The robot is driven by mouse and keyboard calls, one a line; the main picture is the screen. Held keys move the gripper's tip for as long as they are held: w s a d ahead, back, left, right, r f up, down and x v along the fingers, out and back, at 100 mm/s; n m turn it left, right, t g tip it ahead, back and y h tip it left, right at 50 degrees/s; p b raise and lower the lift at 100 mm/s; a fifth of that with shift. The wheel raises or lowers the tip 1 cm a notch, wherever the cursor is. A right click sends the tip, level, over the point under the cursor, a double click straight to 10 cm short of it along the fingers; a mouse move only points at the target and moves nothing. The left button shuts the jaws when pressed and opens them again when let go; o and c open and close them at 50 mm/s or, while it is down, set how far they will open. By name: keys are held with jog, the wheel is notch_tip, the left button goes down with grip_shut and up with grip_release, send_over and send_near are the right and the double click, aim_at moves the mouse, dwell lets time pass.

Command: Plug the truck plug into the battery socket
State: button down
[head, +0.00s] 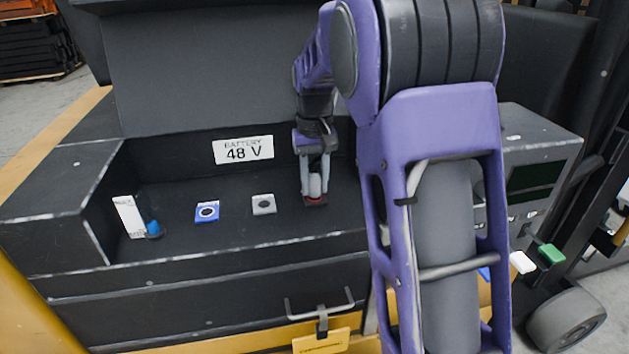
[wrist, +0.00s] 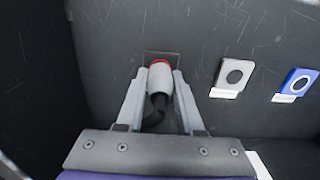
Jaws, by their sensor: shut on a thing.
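The plug is a light grey cylinder with a dark cable and shows in the wrist view (wrist: 158,82); it also shows in the head view (head: 315,184). My gripper (head: 314,188) is shut on it, with one finger on each side. The plug's far end is at a red socket (head: 316,200) on the dark battery deck, in line with it. In the wrist view a red rim (wrist: 160,63) shows around that end, in front of a dark square plate (wrist: 148,55). The plug's face is hidden, so I cannot tell how deep it sits.
A grey socket (head: 264,204) and a blue socket (head: 207,212) lie to the left on the deck. A blue knob (head: 154,229) stands beside a white label (head: 130,216). A "BATTERY 48 V" sign (head: 243,150) is on the back wall. Green (head: 551,254) and white (head: 522,262) blocks sit at right.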

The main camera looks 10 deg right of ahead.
jog(key=shift+f, duration=0.35)
jog(key=shift+c, duration=2.3)
grip_release()
jog(key=shift+r, duration=0.1)
notch_tip(320, 180, up, 17)
jog(key=p, duration=0.2)
jog(key=shift+p, duration=0.4)
jog(key=shift+r, duration=0.1)
